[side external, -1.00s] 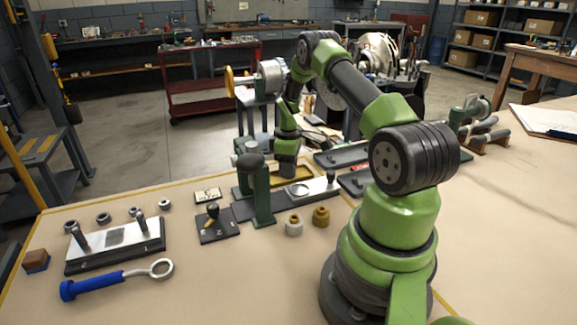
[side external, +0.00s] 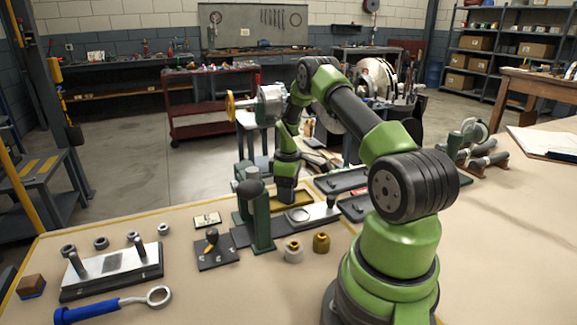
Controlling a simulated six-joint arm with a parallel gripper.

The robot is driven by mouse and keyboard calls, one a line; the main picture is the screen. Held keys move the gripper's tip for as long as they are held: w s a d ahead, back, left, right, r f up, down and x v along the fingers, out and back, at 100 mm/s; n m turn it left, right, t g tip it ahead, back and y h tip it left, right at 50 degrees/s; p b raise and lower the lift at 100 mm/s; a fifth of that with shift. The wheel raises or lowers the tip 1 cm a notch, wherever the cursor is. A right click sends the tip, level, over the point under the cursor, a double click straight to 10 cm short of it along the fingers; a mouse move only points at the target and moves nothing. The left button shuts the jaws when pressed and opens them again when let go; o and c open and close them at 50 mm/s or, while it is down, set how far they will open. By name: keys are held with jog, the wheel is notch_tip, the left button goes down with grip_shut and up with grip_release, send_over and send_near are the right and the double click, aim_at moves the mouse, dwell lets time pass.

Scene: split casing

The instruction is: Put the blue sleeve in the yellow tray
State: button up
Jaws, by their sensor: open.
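The yellow tray (side external: 305,193) lies low at the middle of the bench, partly hidden by my gripper and the green stands in front of it. My gripper (side external: 286,198) points down at the tray, its dark end over or in it; I cannot tell the exact height. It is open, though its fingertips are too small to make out. I cannot pick out a blue sleeve; it may be hidden behind my gripper or the stands.
Green stands (side external: 261,220) rise just in front of the tray. Two ring-shaped parts, one pale (side external: 293,252) and one brass (side external: 321,243), stand nearer. A blue-handled ring wrench (side external: 100,309) and a metal block with posts (side external: 112,270) lie at left.

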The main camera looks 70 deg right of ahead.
notch_tip(320, 180, up, 11)
jog(key=w+a+r+m+t, duration=0.1)
jog(key=w+a+r+t, duration=0.1)
jog(key=a+r, duration=0.8)
jog(key=s+a+r+m+t, duration=0.1)
jog(key=s+a+r+t, duration=0.2)
jog(key=a, duration=0.4)
jog(key=s+a+r+m, duration=0.2)
jog(key=s+a+r, duration=0.1)
jog(key=a+r, duration=0.4)
jog(key=s+a+f+m+t+y, duration=0.1)
jog(key=s+a+f+t+y, duration=0.1)
jog(key=s+a, duration=0.5)
jog(key=shift+s+a+m, duration=0.15)
jog(key=shift+s+m, duration=0.25)
jog(key=shift+s, duration=0.25)
